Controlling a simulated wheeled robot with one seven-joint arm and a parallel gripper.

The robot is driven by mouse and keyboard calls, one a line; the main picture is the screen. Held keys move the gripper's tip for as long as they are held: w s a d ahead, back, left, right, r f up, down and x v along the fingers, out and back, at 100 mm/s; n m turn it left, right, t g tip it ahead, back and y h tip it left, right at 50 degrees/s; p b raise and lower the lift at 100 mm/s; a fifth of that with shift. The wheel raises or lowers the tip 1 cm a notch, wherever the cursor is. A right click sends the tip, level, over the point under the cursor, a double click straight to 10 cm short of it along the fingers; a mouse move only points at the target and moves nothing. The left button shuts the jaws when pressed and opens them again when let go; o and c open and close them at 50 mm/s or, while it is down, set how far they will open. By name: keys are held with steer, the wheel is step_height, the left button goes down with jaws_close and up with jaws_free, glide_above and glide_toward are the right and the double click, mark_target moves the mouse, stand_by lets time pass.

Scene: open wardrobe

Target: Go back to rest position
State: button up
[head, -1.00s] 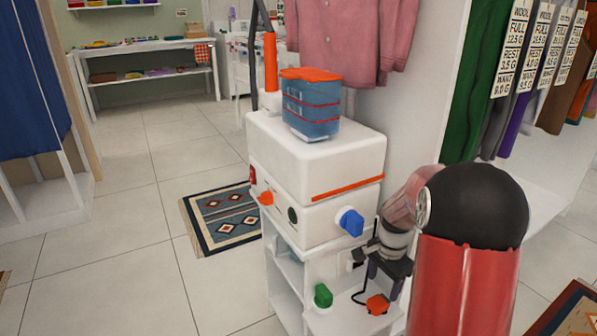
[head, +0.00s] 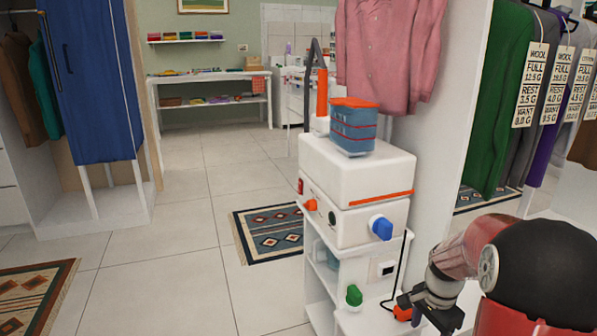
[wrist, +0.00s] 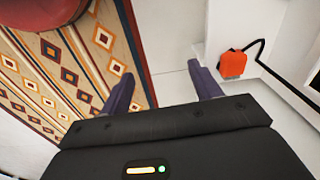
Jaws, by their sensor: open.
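My gripper (head: 426,318) is at the lower right of the head view, low beside the white cart and close to an orange plug-like piece (head: 403,313) on a black cord. In the wrist view my gripper (wrist: 163,82) has its two dark fingers spread apart with nothing between them. The orange piece (wrist: 232,64) lies on a white surface to the right of the fingers and apart from them. My red arm with its black dome fills the lower right corner of the head view.
A white machine (head: 357,165) with a blue knob (head: 381,228) and a blue tank (head: 353,128) stands on the cart. Clothes with tags (head: 537,75) hang at right. A wardrobe with a blue door (head: 92,80) stands left. Open tiled floor lies between, with rugs (head: 270,233).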

steer(key=s+a+r+n+t+p, duration=0.1)
steer(key=s+a+r+n, duration=0.25)
steer(key=r, duration=0.25)
steer(key=s+a+r+n+t, duration=0.1)
steer(key=s+a+r+n, duration=0.1)
steer(key=s+a+r, duration=0.35)
steer(key=s+a+r+n+t+p, duration=0.1)
steer(key=s+a+r+n+t, duration=0.2)
steer(key=s, duration=0.8)
step_height(320, 180, up, 4)
steer(key=a+n, duration=0.2)
steer(key=n, duration=0.3)
steer(key=shift+s+a, duration=0.15)
